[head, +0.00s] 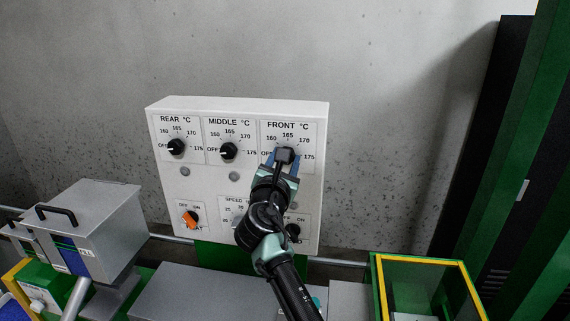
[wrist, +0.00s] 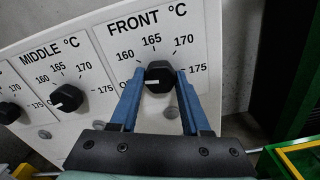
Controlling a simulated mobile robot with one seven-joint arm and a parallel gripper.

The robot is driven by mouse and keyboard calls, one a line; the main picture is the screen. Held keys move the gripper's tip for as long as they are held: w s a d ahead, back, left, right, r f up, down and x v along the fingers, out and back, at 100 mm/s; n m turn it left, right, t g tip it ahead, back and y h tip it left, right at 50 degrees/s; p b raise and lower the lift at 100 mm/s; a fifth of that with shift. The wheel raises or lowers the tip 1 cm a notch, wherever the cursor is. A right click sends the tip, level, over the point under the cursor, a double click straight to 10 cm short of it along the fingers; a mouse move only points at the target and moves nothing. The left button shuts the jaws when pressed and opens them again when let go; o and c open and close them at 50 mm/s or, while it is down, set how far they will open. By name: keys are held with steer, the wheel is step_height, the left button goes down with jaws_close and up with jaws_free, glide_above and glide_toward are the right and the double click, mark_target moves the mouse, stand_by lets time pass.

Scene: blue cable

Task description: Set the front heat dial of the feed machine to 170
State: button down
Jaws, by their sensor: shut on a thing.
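The front heat dial (wrist: 159,72) is a black knob under the FRONT °C label, with 160, 165, 170 and 175 printed around it. A white mark on the knob points left, toward the OFF side and away from 170. In the wrist view, the blue fingers of my gripper (wrist: 160,78) are shut on the knob, one on each side. The left finger covers the print left of the knob. In the head view, my gripper (head: 284,160) hides most of this dial.
The white control panel (head: 240,185) also carries the rear dial (head: 176,147) and middle dial (head: 229,151), both with marks toward OFF. An orange switch (head: 190,218) and the speed dial sit below. A grey machine box (head: 95,225) stands left; a yellow-edged green frame (head: 420,262) stands right.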

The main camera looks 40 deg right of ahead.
steer(key=m+b, duration=1.4)
steer(key=m, duration=1.1)
steer(key=shift+m+b, duration=0.3)
steer(key=shift+m, duration=0.1)
steer(key=shift+r, duration=0.1)
steer(key=shift+c, duration=1.9)
jaws_free()
steer(key=b+v, duration=0.3)
steer(key=v, duration=1)
